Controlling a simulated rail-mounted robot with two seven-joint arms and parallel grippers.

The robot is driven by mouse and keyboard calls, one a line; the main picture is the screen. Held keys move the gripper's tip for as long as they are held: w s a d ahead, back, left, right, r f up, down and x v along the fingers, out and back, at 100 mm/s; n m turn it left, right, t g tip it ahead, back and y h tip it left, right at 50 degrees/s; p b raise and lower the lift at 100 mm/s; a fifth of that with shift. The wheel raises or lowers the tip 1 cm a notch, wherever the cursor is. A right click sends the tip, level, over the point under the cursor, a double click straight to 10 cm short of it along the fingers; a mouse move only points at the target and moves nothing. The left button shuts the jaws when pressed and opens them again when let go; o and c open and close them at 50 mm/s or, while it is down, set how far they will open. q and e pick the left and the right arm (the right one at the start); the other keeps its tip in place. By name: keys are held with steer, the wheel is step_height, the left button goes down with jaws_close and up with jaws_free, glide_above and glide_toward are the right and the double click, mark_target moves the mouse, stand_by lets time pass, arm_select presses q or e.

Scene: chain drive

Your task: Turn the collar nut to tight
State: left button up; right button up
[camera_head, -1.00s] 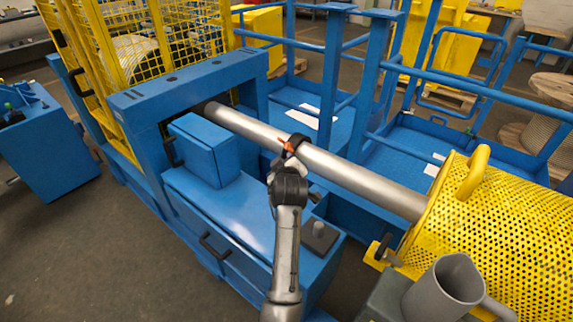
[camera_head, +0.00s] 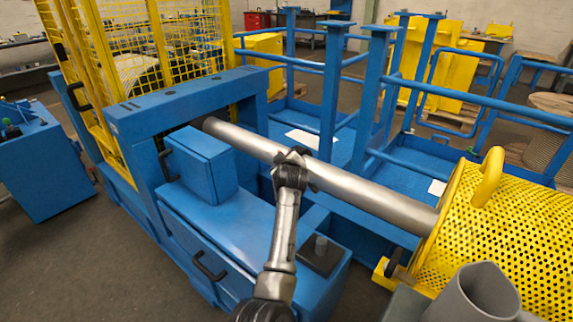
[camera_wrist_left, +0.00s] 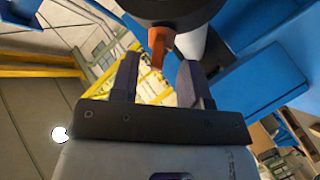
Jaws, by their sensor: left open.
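The collar nut is a dark ring around the steel shaft; in the left wrist view its dark round body (camera_wrist_left: 180,8) is at the top, with an orange tab (camera_wrist_left: 157,45) pointing down from it. My left gripper (camera_wrist_left: 158,68) is open, with one finger on each side of the tab's lower end. In the head view the left gripper (camera_head: 291,168) is at the middle of the steel shaft (camera_head: 370,197) and hides most of the collar there. The orange tab does not show in the head view now. My right gripper is in neither view.
A blue machine frame (camera_head: 180,95) with a blue box (camera_head: 202,163) stands left of the gripper. A perforated yellow guard (camera_head: 510,225) covers the shaft's right end. Blue railings (camera_head: 480,95) stand behind. A grey cup-like part (camera_head: 475,295) is at lower right.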

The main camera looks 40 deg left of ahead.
arm_select(q)
steer(key=shift+b+x, duration=0.35)
steer(key=shift+x, duration=0.75)
